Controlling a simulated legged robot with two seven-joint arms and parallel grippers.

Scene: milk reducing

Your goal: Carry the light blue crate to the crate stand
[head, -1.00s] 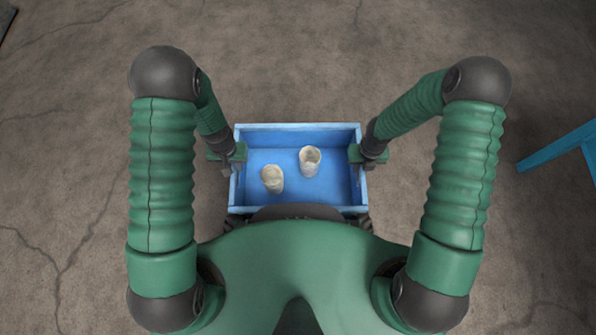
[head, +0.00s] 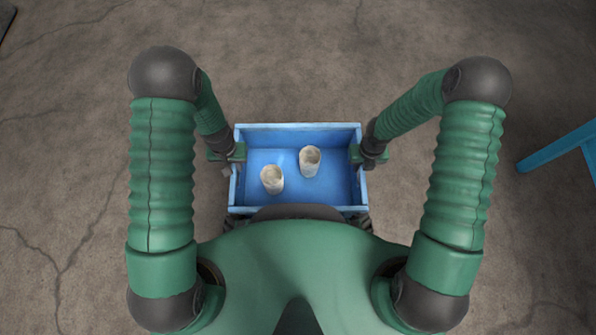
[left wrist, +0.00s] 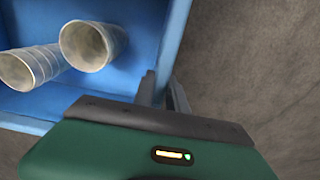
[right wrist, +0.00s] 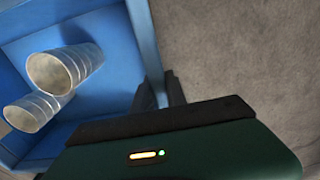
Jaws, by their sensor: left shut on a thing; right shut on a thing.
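The light blue crate (head: 330,187) is held in front of my body in the head view, between my two arms. Two pale, translucent cups stand inside it, one nearer the left (head: 272,179) and one near the middle (head: 310,161). My left gripper (head: 236,153) is shut on the crate's left wall, and the wall shows between its fingers in the left wrist view (left wrist: 163,92). My right gripper (head: 357,153) is shut on the crate's right wall, also seen in the right wrist view (right wrist: 160,92). The crate's near edge is partly hidden by my body.
A blue frame-like structure (head: 560,146) is at the right edge of the head view, apart from the crate; whether it is the crate stand cannot be told. The cracked grey-brown floor (head: 300,60) ahead is clear. A dark object (head: 6,18) shows at the top left corner.

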